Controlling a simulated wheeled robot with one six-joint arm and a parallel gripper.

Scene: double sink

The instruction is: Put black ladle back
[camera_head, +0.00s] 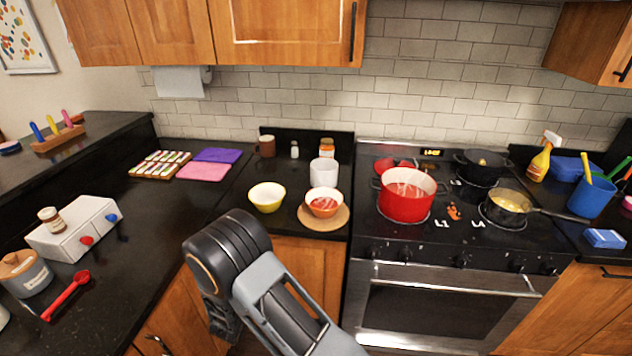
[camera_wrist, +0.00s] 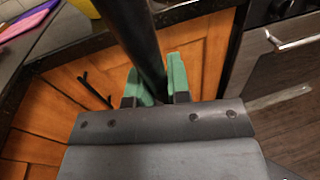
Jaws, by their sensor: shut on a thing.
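In the wrist view my gripper (camera_wrist: 156,82) has its green fingertips closed around a long black handle, taken as the black ladle (camera_wrist: 138,38). The handle runs up from between the fingers and out of the top of the view. The ladle's bowl end is out of view. In the head view my arm is in front of the wooden cabinet left of the oven, and the ladle cannot be made out there. A blue utensil holder (camera_head: 590,200) with several utensils stands on the far right counter.
On the stove are a red pot (camera_head: 405,205), a black pot (camera_head: 480,168) and a frying pan (camera_head: 508,213) with its handle pointing right. A yellow bowl (camera_head: 267,203) and a bowl on a round board (camera_head: 343,218) stand near the counter's front edge. A spray bottle (camera_head: 541,163) stands right of the stove.

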